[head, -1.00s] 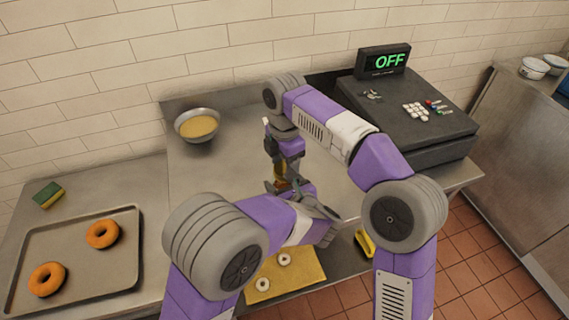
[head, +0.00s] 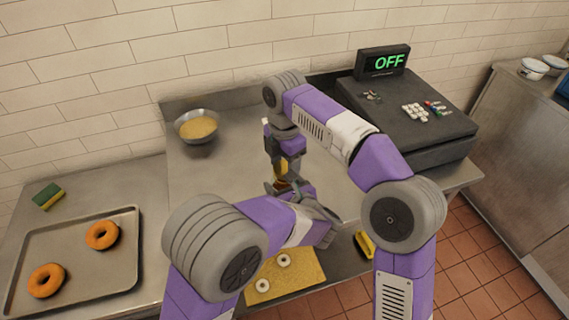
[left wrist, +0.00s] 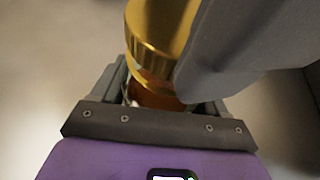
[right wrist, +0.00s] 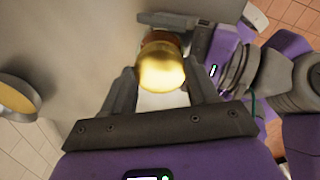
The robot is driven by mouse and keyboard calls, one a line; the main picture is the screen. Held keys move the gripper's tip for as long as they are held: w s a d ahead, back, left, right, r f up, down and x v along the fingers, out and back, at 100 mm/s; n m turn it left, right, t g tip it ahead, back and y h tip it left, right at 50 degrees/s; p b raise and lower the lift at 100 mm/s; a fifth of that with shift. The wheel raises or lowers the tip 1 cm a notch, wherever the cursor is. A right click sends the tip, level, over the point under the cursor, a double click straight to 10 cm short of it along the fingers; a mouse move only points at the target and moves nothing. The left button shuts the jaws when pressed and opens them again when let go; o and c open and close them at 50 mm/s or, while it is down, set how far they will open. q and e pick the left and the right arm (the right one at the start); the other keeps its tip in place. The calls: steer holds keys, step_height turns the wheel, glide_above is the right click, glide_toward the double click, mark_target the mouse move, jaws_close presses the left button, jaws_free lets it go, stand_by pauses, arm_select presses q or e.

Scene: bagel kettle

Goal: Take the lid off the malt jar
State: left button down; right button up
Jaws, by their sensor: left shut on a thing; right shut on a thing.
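The malt jar (left wrist: 155,97) has an amber body and a gold lid (left wrist: 160,40). My left gripper (left wrist: 160,88) is shut on the jar's body, which is mostly hidden. My right gripper (right wrist: 163,82) comes down from above and is shut on the lid, whose round gold top (right wrist: 162,68) shows between its fingers. In the left wrist view the lid is right above the amber body; I cannot tell whether they are apart. In the head view my arms hide most of the jar.
A metal bowl of yellow contents (head: 198,126) stands at the back of the counter. A tray (head: 100,285) with bagels is at left, and a yellow board (head: 310,275) with pale rings is in front.

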mark_target(285, 168)
steer(key=shift+r, duration=0.85)
steer(key=shift+r, duration=2)
arm_select(q)
jaws_free()
steer(key=shift+s, duration=0.1)
